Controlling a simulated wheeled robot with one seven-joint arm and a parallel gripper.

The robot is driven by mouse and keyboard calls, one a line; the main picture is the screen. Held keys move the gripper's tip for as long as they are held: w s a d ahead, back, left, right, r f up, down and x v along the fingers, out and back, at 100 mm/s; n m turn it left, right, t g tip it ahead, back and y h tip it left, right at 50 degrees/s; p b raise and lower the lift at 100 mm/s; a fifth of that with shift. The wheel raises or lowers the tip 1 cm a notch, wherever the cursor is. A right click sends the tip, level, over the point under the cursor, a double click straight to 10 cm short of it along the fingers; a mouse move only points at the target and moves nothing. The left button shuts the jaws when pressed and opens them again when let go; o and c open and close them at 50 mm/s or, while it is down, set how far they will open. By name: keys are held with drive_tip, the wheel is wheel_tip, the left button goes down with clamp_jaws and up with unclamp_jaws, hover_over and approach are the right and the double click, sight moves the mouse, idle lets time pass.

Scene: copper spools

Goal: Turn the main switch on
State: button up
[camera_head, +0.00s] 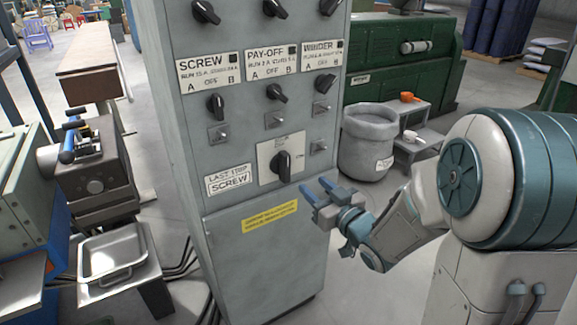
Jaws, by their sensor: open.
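A tall grey control cabinet (215,250) stands in front of me with several black rotary knobs and labelled plates. A large black rotary switch (284,165) sits on a pale plate at the lower middle of the panel; its plate text is too small to read, so I cannot tell that it is the main switch. My gripper (318,190) is open and empty. In the picture it lies just below and right of this switch, in front of the cabinet's lower right side. Its distance from the panel is unclear.
Smaller knobs (215,104) and small toggles are above the large switch. A yellow label (270,216) is below it. A grey bin (370,140) and steps (425,140) stand behind at right. A metal tray (112,258) and machine (95,170) are at left.

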sight(288, 162)
drive_tip(key=p+x, duration=0.1)
drive_tip(key=x, duration=1.2)
drive_tip(key=shift+w+a, duration=0.15)
clamp_jaws()
